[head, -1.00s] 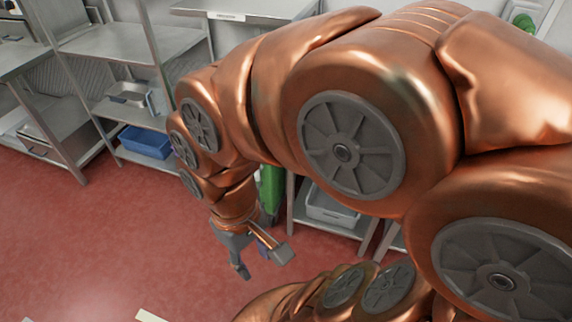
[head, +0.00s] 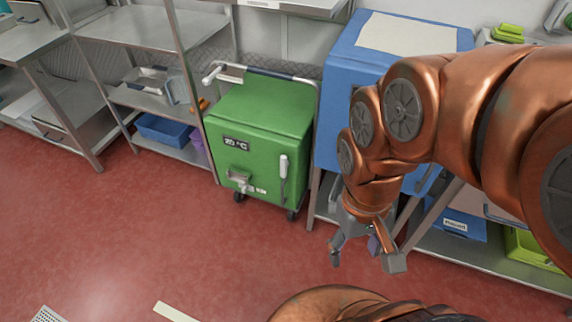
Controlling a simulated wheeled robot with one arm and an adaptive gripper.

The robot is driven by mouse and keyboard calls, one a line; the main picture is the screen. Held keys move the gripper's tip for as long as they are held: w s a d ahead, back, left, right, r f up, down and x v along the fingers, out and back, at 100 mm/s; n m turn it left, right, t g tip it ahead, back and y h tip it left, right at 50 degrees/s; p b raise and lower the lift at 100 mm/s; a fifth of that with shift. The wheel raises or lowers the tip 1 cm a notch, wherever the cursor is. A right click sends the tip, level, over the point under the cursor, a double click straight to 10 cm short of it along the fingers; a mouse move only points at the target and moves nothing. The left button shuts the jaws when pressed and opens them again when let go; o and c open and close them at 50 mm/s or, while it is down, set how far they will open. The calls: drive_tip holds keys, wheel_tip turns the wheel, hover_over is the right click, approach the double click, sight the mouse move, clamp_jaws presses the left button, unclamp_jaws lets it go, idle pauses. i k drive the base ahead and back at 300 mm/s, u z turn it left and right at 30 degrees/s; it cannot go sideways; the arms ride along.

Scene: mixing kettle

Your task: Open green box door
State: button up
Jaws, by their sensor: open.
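The green box (head: 262,125) stands on casters on the red floor, against the back wall, with a push bar behind its top. Its front door faces me and looks shut. A display with digits (head: 237,143) sits at the front's upper left. A metal latch (head: 240,177) is at the lower left and a pale upright handle (head: 283,180) at the right. My gripper (head: 366,258) is open and empty, pointing down, to the right of the box and apart from it.
A blue cabinet (head: 343,75) stands just right of the green box, partly behind my arm. Metal shelves with a blue bin (head: 163,130) are at the left. A lower shelf at right holds a blue box (head: 462,222). The red floor before the green box is clear.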

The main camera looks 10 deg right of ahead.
sight(244, 155)
drive_tip(key=u, duration=0.5)
drive_tip(key=k, duration=1.25)
drive_tip(key=u, duration=0.35)
drive_tip(key=i, duration=0.8)
drive_tip(key=u, duration=0.4)
